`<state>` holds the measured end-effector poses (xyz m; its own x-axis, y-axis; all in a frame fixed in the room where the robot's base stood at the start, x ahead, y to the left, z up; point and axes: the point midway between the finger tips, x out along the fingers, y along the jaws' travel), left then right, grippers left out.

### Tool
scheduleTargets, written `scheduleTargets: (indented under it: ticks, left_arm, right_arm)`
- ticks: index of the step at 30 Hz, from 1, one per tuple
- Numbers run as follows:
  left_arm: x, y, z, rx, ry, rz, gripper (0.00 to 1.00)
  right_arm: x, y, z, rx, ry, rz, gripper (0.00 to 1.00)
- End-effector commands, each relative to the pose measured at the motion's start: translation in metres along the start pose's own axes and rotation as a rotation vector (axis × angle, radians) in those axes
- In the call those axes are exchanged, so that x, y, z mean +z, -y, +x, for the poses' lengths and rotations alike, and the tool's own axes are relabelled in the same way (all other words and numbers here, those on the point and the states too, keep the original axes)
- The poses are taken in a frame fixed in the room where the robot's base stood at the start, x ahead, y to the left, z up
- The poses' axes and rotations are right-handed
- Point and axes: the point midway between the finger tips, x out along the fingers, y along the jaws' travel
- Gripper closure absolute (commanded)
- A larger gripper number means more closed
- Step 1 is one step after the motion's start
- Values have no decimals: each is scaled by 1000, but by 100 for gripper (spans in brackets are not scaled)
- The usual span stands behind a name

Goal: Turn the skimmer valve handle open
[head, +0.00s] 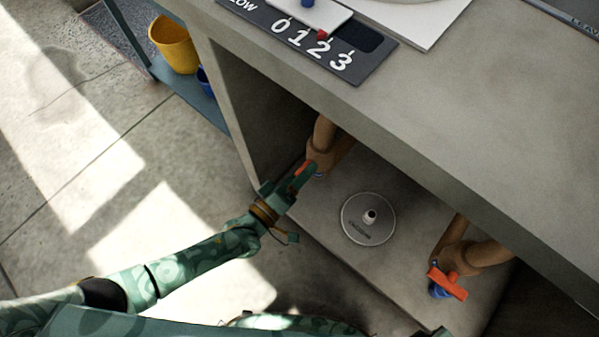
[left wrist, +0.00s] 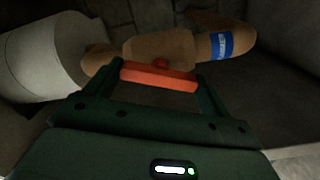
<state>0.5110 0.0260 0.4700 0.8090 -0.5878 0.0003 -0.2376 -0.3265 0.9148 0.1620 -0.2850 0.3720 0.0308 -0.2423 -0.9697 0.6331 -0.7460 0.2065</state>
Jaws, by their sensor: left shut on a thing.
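An orange-red valve handle (head: 301,167) sits on a tan pipe (head: 328,147) inside the pit, at the pit's left side. My left gripper (head: 298,178) is shut on this handle. In the left wrist view the handle (left wrist: 158,76) lies crosswise between the two fingers of the left gripper (left wrist: 157,84), and a tan pipe with a blue band runs behind it. A second orange-red handle (head: 448,283) on a blue valve stands free at the right. I cannot read a label that names either valve. My right gripper does not show.
A round grey disc (head: 366,232) with a small knob lies between the two valves. A concrete slab edge (head: 400,120) overhangs the pit. A dial plate numbered 0 to 3 (head: 290,57) lies on top. A yellow bucket (head: 174,45) stands at the back left.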

Motion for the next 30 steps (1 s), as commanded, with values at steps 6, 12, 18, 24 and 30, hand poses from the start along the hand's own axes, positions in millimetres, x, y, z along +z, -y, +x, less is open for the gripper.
scheduleTargets:
  ticks: [6, 12, 18, 24, 30]
  left_arm:
    - [0, 3, -2, -5, 1, -181, 41]
    - [0, 3, -2, -5, 1, -310, 41]
    - [0, 3, -2, -5, 1, -389, 41]
    - [0, 3, -2, -6, 0, -425, 41]
    - [0, 3, -2, -7, 0, -433, 41]
  right_arm:
    - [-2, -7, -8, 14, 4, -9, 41]
    - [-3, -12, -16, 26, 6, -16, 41]
    - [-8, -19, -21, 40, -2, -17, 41]
    - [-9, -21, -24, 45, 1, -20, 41]
    - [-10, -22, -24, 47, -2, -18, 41]
